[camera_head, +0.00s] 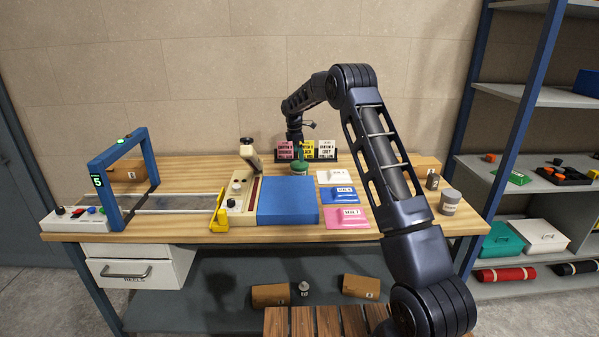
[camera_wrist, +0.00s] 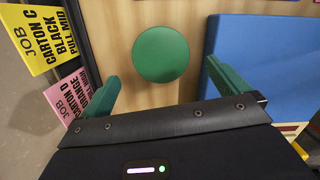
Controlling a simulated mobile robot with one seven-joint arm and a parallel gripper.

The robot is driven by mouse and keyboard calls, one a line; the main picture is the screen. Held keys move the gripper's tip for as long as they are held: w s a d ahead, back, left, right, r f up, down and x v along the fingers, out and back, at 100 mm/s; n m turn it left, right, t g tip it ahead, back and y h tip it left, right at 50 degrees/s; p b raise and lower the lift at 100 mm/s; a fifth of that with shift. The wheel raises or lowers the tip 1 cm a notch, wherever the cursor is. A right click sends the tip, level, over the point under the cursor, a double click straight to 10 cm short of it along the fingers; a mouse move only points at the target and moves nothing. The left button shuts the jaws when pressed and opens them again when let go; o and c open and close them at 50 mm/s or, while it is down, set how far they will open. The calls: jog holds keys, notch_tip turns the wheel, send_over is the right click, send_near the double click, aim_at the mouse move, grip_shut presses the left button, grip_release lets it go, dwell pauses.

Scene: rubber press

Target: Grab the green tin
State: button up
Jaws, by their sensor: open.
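The green tin (camera_wrist: 160,54) shows in the wrist view as a round green lid seen from above, on the wooden bench. In the head view the tin (camera_head: 300,168) stands behind the blue block, partly hidden by my gripper. My gripper (camera_head: 299,151) points down just above the tin. In the wrist view my gripper (camera_wrist: 158,74) is open, with one green finger on each side of the lid's near edge and clear gaps to it. I cannot tell how high the fingertips are above the lid.
The blue block (camera_head: 287,201) lies close by the tin. Job cards (camera_head: 305,149) stand upright behind it. White, blue and pink packs (camera_head: 347,217) lie to its right. A cream lever press (camera_head: 248,180) stands to its left. Two small cans (camera_head: 450,201) stand near the right end.

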aim_at(299, 164)
jog(key=shift+d+f, duration=0.2)
jog(key=shift+f, duration=2)
jog(key=shift+d+f, duration=0.15)
jog(key=shift+f, duration=2)
jog(key=shift+w, duration=0.1)
jog(key=c, duration=1.4)
